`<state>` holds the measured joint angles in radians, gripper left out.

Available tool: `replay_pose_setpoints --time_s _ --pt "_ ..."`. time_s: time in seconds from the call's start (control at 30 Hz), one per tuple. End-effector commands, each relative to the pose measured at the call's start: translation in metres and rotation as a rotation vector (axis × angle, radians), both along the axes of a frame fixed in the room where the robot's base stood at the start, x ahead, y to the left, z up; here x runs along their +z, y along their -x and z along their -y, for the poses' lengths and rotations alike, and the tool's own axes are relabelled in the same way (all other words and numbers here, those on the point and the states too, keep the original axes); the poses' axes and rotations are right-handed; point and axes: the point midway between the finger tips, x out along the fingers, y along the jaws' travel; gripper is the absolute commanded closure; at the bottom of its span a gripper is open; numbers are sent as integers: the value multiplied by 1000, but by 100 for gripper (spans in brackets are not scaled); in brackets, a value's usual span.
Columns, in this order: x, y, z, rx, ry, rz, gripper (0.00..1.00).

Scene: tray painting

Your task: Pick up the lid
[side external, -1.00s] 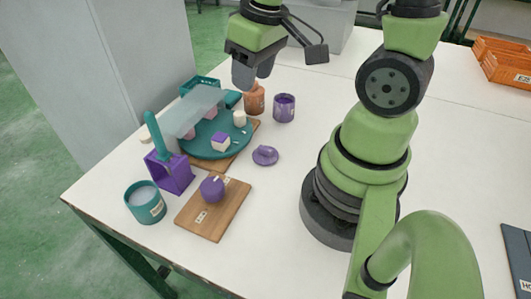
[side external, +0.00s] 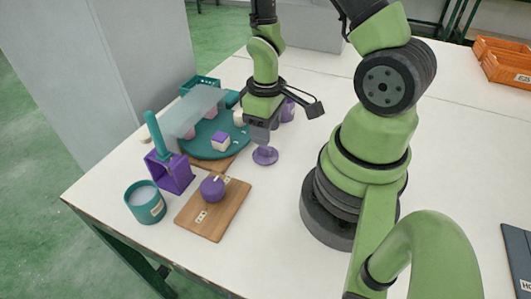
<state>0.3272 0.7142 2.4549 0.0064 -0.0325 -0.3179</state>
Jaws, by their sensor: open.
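The lid (side external: 265,156) is a small purple disc with a raised knob, lying on the white table to the right of the round teal tray. My gripper (side external: 262,140) points down directly over the lid, its fingertips at or just above the knob. The gripper is open. Its fingers hide the top of the lid, and I cannot tell whether they touch it.
The teal tray (side external: 205,151) holds several small blocks. A purple cup (side external: 288,110) stands behind my gripper. A wooden board (side external: 226,214) with a purple round object (side external: 212,187) is in front, beside a teal pot (side external: 145,203) and purple holder (side external: 170,176).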

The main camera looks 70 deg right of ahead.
Motion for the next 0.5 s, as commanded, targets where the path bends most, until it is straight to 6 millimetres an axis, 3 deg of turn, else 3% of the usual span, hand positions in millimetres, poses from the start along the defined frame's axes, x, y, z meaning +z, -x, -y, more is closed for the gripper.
replay_pose_setpoints --time_s 0.3,0.5 --pt "-38 1 -1 -1 -2 -6 56" --pt "-49 1 -1 0 -2 -4 56"
